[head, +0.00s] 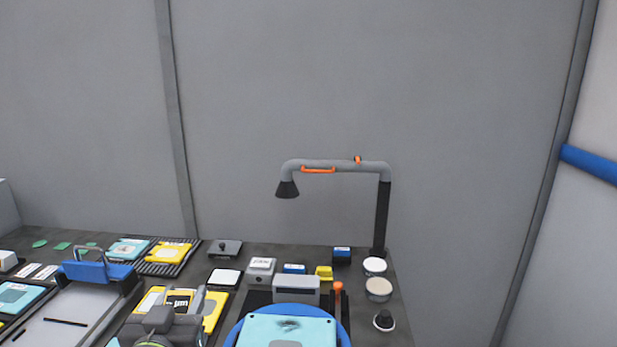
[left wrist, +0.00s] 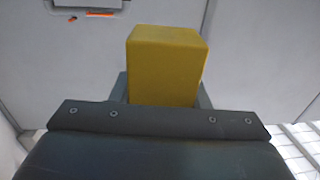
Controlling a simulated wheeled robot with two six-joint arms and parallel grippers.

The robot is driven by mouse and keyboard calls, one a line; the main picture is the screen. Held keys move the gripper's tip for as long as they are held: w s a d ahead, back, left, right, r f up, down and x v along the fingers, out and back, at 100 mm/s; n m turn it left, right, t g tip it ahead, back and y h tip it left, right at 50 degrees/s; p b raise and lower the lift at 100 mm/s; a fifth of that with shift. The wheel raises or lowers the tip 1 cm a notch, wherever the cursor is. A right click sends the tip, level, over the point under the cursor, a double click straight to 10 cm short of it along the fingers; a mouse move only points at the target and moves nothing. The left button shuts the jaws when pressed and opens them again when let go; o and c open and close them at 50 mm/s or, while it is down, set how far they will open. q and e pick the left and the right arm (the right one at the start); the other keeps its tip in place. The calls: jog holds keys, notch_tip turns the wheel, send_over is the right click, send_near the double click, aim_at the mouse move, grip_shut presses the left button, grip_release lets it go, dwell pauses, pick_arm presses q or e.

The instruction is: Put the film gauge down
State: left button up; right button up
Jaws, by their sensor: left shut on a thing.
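The film gauge is a yellow block in the left wrist view (left wrist: 165,65), held between the two grey fingers of my left gripper (left wrist: 162,90). In the head view the film gauge (head: 180,300) shows a dark face with "µm" on it, between the fingertips of my left gripper (head: 183,297) at the lower left of centre. My left gripper is shut on it. Yellow pieces show behind and beside it, and the gripper body hides part of them. I cannot tell whether the gauge touches the surface under it. My right gripper is not in view.
A blue round holder (head: 236,331) with a light-blue square piece (head: 290,331) is right of my gripper. A blue-handled press (head: 95,270) stands left. A lamp arm (head: 335,165) rises at the back right. Jars (head: 378,287) and small devices (head: 262,270) crowd the dark bench.

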pick_arm(q)
jog(key=shift+s+d+h, duration=0.25)
jog(key=shift+d+h, duration=0.05)
jog(key=shift+d, duration=0.2)
dwell(0.5)
jog(key=shift+w+a+r+p, duration=0.15)
jog(key=shift+a+r+p, duration=0.05)
jog(key=shift+a+p, duration=0.15)
jog(key=w+a+r+n+y+p, duration=0.1)
jog(key=a+y+p, duration=0.1)
jog(key=a+p, duration=0.4)
jog(key=w+a+r+n+y+p, duration=0.1)
jog(key=a+r+y+p, duration=0.1)
jog(key=a+p, duration=0.4)
jog(key=shift+w+a+n+g+y, duration=0.25)
jog(key=shift+a+n+g+y, duration=0.05)
jog(key=shift+a, duration=0.2)
jog(key=shift+f, duration=0.1)
